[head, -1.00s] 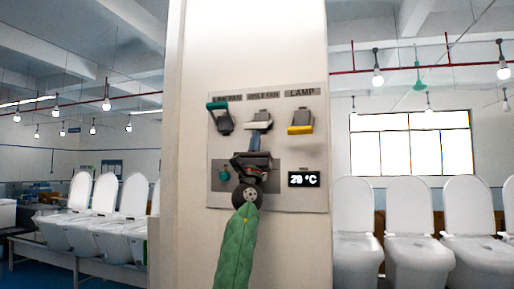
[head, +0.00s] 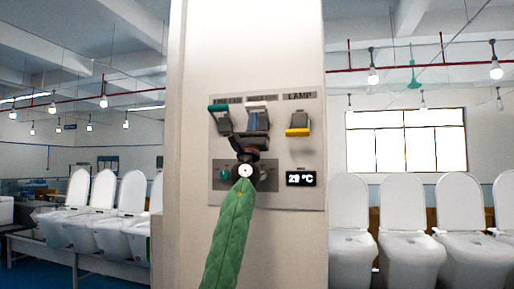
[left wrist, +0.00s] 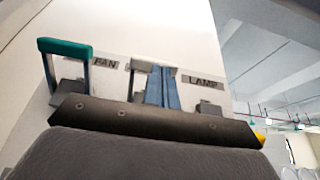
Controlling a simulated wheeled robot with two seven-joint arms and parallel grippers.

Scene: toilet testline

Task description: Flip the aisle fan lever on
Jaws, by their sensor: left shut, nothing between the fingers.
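The aisle fan lever (head: 257,104) is the middle one on the wall panel, with a white handle that now stands raised near its label. My left gripper (head: 257,122) is shut and empty, right under or against this lever, and hides much of its lower part. In the left wrist view, the blue fingertips (left wrist: 162,88) overlap the middle lever's pale handle (left wrist: 143,65). Whether they touch it I cannot tell. My right gripper is not in view.
The teal-handled lever (head: 218,108) at left is raised. The yellow-handled lamp lever (head: 298,132) at right is down. Below are a teal knob (head: 225,174) and a temperature display (head: 301,179). Toilets (head: 405,228) stand on both sides behind the wall column.

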